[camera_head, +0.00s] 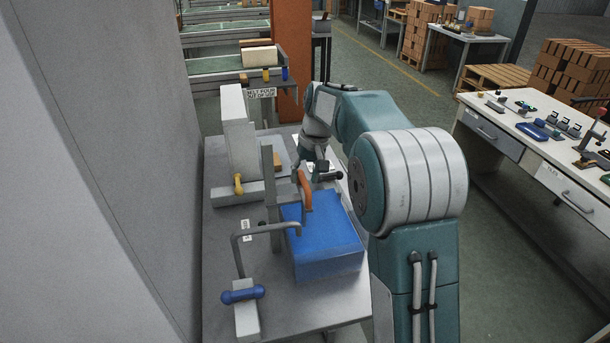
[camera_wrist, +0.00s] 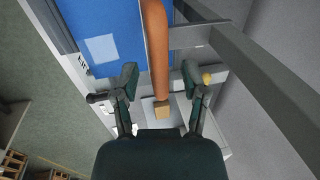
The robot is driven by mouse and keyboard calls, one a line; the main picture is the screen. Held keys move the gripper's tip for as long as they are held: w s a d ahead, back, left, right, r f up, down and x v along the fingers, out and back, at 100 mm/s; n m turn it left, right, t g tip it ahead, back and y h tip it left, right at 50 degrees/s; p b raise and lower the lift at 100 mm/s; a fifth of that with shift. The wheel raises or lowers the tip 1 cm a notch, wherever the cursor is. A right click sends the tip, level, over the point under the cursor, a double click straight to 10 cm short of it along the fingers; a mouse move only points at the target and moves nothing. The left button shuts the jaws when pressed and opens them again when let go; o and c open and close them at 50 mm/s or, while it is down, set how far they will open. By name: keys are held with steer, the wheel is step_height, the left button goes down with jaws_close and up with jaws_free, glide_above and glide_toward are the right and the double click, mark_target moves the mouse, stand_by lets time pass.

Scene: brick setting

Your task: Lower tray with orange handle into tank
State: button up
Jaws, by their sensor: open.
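The blue tank (camera_head: 330,258) stands on the grey bench, and its blue top also fills the upper left of the wrist view (camera_wrist: 100,20). The orange handle (camera_head: 306,192) rises above the tank's far left side, beside a grey upright post (camera_head: 267,190). In the wrist view the orange handle (camera_wrist: 156,40) runs between my fingertips, and a grey bar joins it to the post. I cannot make out the tray itself. My gripper (camera_wrist: 160,78) is open, with a finger on each side of the handle and visible gaps. In the head view my gripper (camera_head: 318,172) is just beyond the handle.
A bent grey lever with a blue grip (camera_head: 243,294) stands at the front left of the bench. A grey fixture with a yellow handle (camera_head: 239,185) is behind it. A wall closes the left side. A cluttered workbench (camera_head: 545,140) stands to the right, across open floor.

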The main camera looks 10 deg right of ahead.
jaws_close()
steer(key=shift+f, duration=1.65)
jaws_free()
steer(key=shift+r, duration=0.1)
step_height(320, 180, up, 12)
steer(key=d, duration=0.2)
steer(key=shift+f, duration=0.25)
steer(key=shift+d, duration=0.1)
